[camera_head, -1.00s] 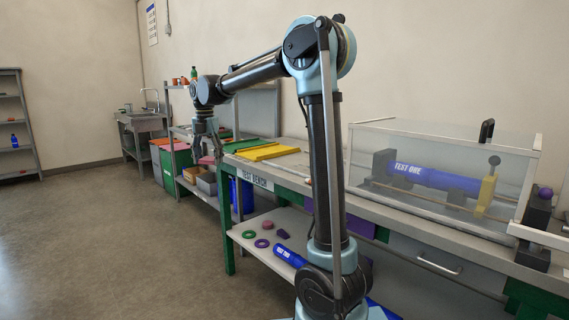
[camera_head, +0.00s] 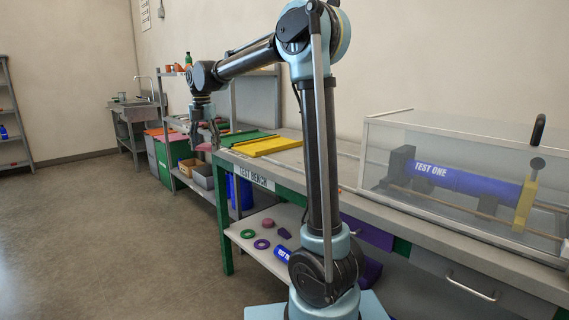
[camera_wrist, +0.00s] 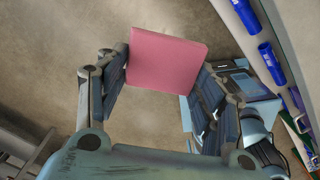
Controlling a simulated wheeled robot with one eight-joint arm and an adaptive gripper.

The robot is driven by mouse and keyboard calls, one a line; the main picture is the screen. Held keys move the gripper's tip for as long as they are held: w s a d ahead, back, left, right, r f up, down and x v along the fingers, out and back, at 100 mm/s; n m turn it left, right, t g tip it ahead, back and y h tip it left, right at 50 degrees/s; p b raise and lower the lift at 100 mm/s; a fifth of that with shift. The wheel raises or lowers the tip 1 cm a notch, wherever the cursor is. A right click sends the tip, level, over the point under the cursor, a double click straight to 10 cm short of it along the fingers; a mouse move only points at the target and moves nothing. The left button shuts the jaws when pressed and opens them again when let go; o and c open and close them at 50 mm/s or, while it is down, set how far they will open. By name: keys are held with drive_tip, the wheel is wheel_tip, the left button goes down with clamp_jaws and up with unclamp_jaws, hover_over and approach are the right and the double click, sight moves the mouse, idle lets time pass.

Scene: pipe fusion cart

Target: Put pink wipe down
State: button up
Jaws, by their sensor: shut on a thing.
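The pink wipe (camera_wrist: 165,60) is a flat, square pink piece in the wrist view. My gripper (camera_wrist: 162,80) is shut on it, with one finger at its left edge and the other at its right. The concrete floor shows beneath it in the wrist view. In the head view my gripper (camera_head: 205,135) hangs from the arm near the left end of the test bench. The wipe is too small to make out clearly there.
The test bench (camera_head: 400,203) carries yellow and green flat pieces (camera_head: 268,146) at its left end and a clear guard around a blue pipe (camera_head: 450,178). Its lower shelf (camera_head: 255,249) holds rings. Bins (camera_head: 203,177) stand behind. Open floor (camera_head: 110,250) lies left.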

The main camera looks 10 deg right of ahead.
drive_tip(key=w+d+r+m, duration=0.1)
drive_tip(key=w+d+m, duration=0.3)
drive_tip(key=d, duration=1.1)
drive_tip(key=r+m, duration=0.2)
drive_tip(key=m, duration=0.1)
hover_over(283, 161)
drive_tip(key=shift+w+f, duration=0.15)
drive_tip(key=shift+w, duration=0.1)
drive_tip(key=shift+f, duration=4.85)
drive_tip(key=shift+f, duration=0.55)
drive_tip(key=o, duration=1.3)
drive_tip(key=r, duration=1.8)
drive_tip(key=shift+w+a+r, duration=0.1)
drive_tip(key=shift+w+a, duration=0.05)
drive_tip(key=shift+w, duration=0.15)
